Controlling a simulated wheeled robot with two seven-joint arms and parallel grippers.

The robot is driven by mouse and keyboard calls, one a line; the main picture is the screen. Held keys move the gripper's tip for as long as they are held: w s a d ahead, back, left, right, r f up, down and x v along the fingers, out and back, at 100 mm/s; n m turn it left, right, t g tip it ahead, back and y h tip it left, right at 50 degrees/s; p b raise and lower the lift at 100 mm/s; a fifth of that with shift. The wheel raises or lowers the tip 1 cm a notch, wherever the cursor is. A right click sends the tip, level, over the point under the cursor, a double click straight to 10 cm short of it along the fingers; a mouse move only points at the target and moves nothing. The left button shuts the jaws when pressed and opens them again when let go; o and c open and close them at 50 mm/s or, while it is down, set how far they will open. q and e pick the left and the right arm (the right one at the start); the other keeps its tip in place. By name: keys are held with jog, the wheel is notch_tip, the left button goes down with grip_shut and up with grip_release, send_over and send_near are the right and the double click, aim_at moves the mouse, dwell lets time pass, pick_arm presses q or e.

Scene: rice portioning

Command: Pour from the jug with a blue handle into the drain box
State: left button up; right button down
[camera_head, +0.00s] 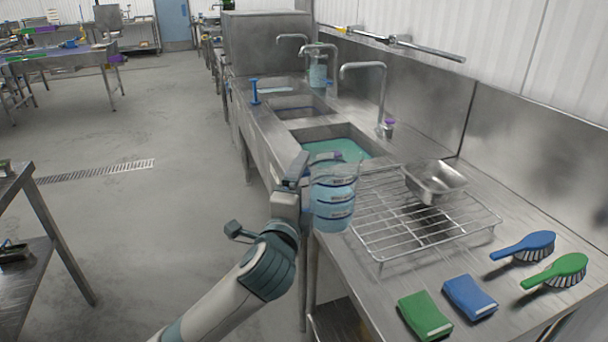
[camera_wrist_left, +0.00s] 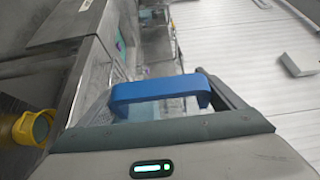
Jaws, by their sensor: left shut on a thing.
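The clear jug (camera_head: 333,200) is held up at the front edge of the steel counter, left of the wire rack, and looks upright. It looks bluish, but I cannot tell the level of its contents. My left gripper (camera_head: 301,170) is shut on its blue handle, which shows between the fingers in the left wrist view (camera_wrist_left: 160,90). An open steel box (camera_head: 436,182) sits on the rack, right of the jug and apart from it; I cannot tell for certain whether it is the drain box. My right gripper is not in view.
The wire rack (camera_head: 392,232) lies on the counter. Behind it are a sink with greenish water (camera_head: 340,150) and curved taps (camera_head: 372,68). Blue and green brushes (camera_head: 538,243) and sponges (camera_head: 468,298) lie at the front right. Another clear vessel (camera_head: 317,75) is near the far tap.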

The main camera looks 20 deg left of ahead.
pick_arm(q)
jog(key=s+a+f+m+h, duration=0.1)
jog(key=s+f, duration=1)
jog(key=shift+h, duration=0.3)
jog(key=shift+f, duration=0.1)
